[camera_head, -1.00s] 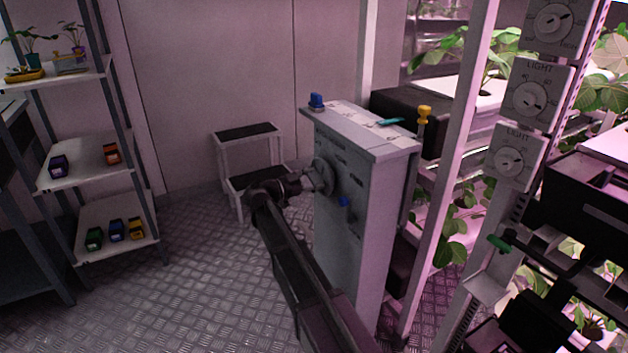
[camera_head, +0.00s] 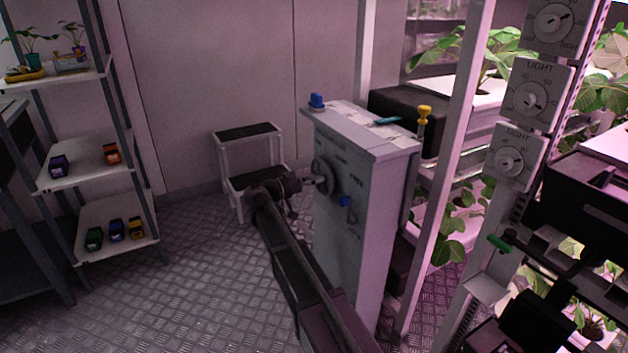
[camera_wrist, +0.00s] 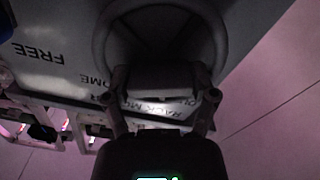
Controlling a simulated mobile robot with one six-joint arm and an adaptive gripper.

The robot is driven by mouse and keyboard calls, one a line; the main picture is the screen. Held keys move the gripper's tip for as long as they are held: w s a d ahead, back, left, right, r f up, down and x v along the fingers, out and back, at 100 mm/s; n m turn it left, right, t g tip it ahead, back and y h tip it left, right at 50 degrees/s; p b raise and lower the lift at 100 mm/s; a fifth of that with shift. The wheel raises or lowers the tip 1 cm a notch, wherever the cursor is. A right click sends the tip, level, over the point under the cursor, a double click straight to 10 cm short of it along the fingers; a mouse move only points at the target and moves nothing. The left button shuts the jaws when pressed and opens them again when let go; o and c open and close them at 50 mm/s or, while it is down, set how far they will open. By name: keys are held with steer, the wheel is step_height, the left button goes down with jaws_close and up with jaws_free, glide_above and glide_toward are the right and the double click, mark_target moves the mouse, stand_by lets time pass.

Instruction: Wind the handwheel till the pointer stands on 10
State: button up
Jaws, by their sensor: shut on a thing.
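The grey handwheel (camera_head: 330,174) is on the left face of a tall grey cabinet (camera_head: 365,240). My gripper (camera_head: 316,181) reaches it from the left and is shut on it. In the wrist view the wheel's round rim (camera_wrist: 99,42) fills the top, and the fingers of my gripper (camera_wrist: 162,100) stand either side of a dark part of the wheel. Which part is held is hard to tell. Upside-down lettering, including FREE (camera_wrist: 38,53), shows on the panel. I cannot make out the pointer or its number.
A blue knob (camera_head: 345,201) is below the wheel, and a blue cap (camera_head: 316,101) is on the cabinet's top. A step stool (camera_head: 247,131) stands behind. Plant racks and a white post (camera_head: 447,170) are close on the right. The floor to the left is open.

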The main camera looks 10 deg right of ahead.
steer(key=n, duration=1.3)
stand_by(0.4)
steer(key=o, duration=1)
steer(key=shift+v, duration=6)
